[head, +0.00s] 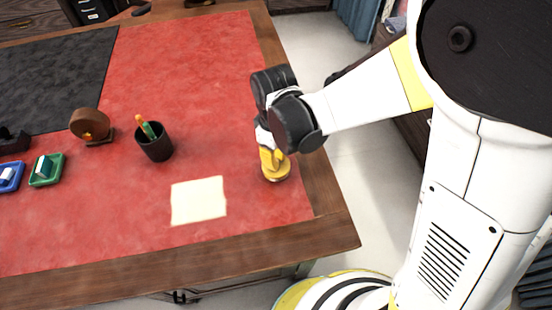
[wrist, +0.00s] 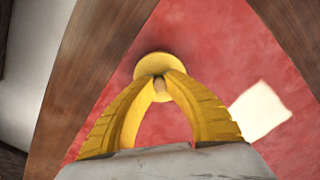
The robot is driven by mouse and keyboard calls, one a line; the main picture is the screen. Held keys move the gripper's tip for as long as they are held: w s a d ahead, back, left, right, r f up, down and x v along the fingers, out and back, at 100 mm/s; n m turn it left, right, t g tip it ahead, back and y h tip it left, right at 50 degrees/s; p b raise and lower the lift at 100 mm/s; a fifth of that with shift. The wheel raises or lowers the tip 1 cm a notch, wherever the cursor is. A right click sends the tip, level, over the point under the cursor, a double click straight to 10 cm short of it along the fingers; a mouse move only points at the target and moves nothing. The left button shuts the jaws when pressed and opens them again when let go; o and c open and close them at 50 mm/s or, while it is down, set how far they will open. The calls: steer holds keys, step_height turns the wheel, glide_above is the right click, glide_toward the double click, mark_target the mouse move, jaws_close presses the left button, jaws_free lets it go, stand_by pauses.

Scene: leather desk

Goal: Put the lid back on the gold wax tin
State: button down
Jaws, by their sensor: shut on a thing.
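My gripper (wrist: 160,78) has its yellow fingers closed together on the small pale knob (wrist: 160,88) of a round gold lid (wrist: 157,63). In the head view my gripper (head: 274,162) points down at the right side of the desk, and a round gold shape (head: 277,177) shows right under the fingertips, at or just above the red leather. The fingers hide part of it. I cannot tell whether the tin is beneath the lid or whether the two touch. No separate open tin shows in either view.
A cream paper (head: 198,201) lies left of my gripper. A dark pen cup (head: 154,146), a brown round object (head: 90,124), a green tray (head: 47,170) and a blue tray (head: 10,177) stand farther left. The desk's wooden edge (head: 328,205) is close on the right.

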stand_by(0.4)
steer(key=c, duration=0.9)
jaws_free()
steer(key=shift+r+p, duration=2.55)
steer(key=shift+r, duration=0.95)
jaws_close()
